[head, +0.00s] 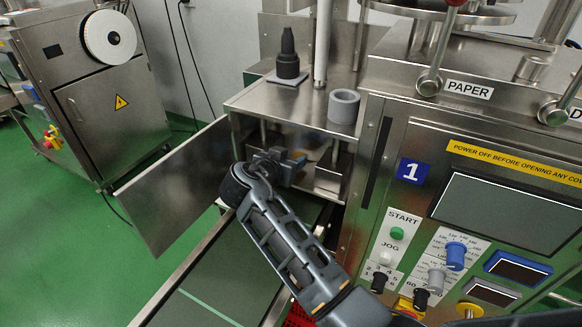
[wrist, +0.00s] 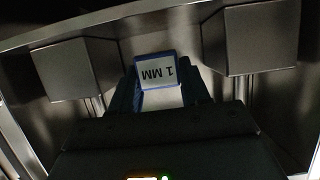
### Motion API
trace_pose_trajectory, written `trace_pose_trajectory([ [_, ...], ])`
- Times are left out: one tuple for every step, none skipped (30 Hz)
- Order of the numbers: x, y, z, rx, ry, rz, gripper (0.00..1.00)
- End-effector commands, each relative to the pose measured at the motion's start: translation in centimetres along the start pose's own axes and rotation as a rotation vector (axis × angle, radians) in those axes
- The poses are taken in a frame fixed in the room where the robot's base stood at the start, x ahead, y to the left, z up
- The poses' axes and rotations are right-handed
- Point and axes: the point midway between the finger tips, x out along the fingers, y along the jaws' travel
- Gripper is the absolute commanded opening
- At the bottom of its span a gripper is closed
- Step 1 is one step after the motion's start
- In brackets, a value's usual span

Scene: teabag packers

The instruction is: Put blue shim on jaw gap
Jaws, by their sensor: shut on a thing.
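The shim, a small plate with a white face, blue edges and an upside-down "1 MM" label, shows in the wrist view (wrist: 157,72). My gripper (wrist: 160,92) is shut on it, with a dark finger on each side. In the head view my gripper (head: 284,165) is inside the open compartment of the machine, and the shim cannot be made out clearly there. Two grey metal blocks, seemingly the jaws, stand to the left (wrist: 75,70) and right (wrist: 250,40) of the shim in the wrist view, with a wide gap between them. Whether the shim touches anything below is unclear.
The open compartment door (head: 175,185) stands to the left of my arm. A grey ring (head: 343,106) and a dark pointed part (head: 287,60) sit on the ledge above. The control panel with its screen (head: 510,215) is close on the right.

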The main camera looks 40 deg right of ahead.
Motion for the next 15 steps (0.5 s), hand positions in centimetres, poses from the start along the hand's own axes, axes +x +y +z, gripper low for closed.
trace_pose_trajectory([
  [0.3, 0.1, 0.8, -0.004, -0.002, 0.002, 0.17],
  [0.5, 0.1, 1.3, -0.004, -0.002, 0.002, 0.17],
  [0.7, 0.0, 1.7, -0.003, -0.002, 0.001, 0.17],
  [0.8, 0.0, 2.0, -0.003, -0.002, 0.001, 0.17],
  [1.0, 0.0, 2.1, -0.003, -0.002, 0.001, 0.17],
  [1.2, 0.1, 2.2, -0.001, -0.002, 0.002, 0.17],
  [1.3, 0.0, 2.3, -0.001, -0.001, 0.002, 0.17],
  [1.4, 0.0, 2.4, 0.000, -0.001, 0.001, 0.17],
  [1.4, 0.0, 2.4, 0.000, -0.001, 0.001, 0.17],
  [1.4, 0.0, 2.4, 0.000, -0.001, 0.001, 0.17],
  [1.4, 0.0, 2.4, 0.000, -0.001, 0.001, 0.17],
  [1.4, 0.0, 2.4, 0.000, -0.001, 0.001, 0.17],
  [1.4, 0.0, 2.4, 0.000, -0.001, 0.001, 0.17],
  [1.4, 0.0, 2.4, 0.000, -0.001, 0.001, 0.17],
  [1.4, 0.0, 2.5, 0.000, -0.001, 0.001, 0.17],
])
